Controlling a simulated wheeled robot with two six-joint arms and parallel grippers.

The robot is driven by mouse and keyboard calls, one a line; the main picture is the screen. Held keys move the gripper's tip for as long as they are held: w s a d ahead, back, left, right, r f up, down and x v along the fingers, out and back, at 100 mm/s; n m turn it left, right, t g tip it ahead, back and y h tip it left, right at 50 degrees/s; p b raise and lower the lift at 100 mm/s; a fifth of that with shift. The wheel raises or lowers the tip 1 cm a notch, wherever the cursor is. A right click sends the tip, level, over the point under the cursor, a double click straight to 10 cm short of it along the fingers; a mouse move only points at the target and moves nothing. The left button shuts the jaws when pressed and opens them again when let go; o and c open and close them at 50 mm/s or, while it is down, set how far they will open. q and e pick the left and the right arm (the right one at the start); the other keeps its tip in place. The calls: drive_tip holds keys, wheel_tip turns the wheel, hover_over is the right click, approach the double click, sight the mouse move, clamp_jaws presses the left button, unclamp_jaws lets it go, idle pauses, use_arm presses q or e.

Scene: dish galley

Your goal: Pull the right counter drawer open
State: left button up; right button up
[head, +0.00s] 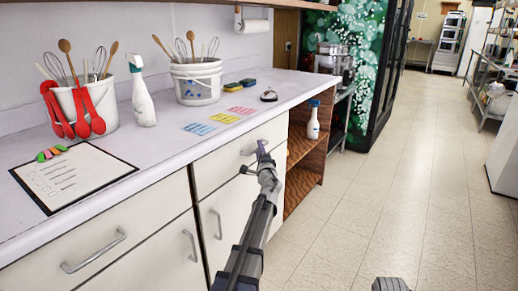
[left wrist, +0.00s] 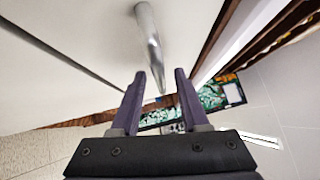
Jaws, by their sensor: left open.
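The right counter drawer (head: 219,163) is a cream front under the white counter and looks shut. Its grey bar handle (head: 247,151) is partly hidden by my left gripper (head: 262,155), which is at the drawer front. In the left wrist view the metal handle (left wrist: 148,30) runs down from the top edge, and its lower end lies near the gap between the open fingers of my left gripper (left wrist: 158,78). I cannot tell whether the fingers touch it; they are not closed on it.
The left drawer (head: 130,215) and the doors below are shut. Open wooden shelves (head: 303,150) with a spray bottle (head: 313,121) stand just right of the drawer. Utensil buckets (head: 198,82), a spray bottle and cards are on the counter (head: 165,160). The tiled floor (head: 400,200) at right is clear.

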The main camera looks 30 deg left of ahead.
use_arm(q)
drive_tip(key=shift+w+a+r, duration=0.1)
drive_tip(key=shift+w+a, duration=0.2)
drive_tip(key=shift+w, duration=0.1)
clamp_jaws()
idle(1.2)
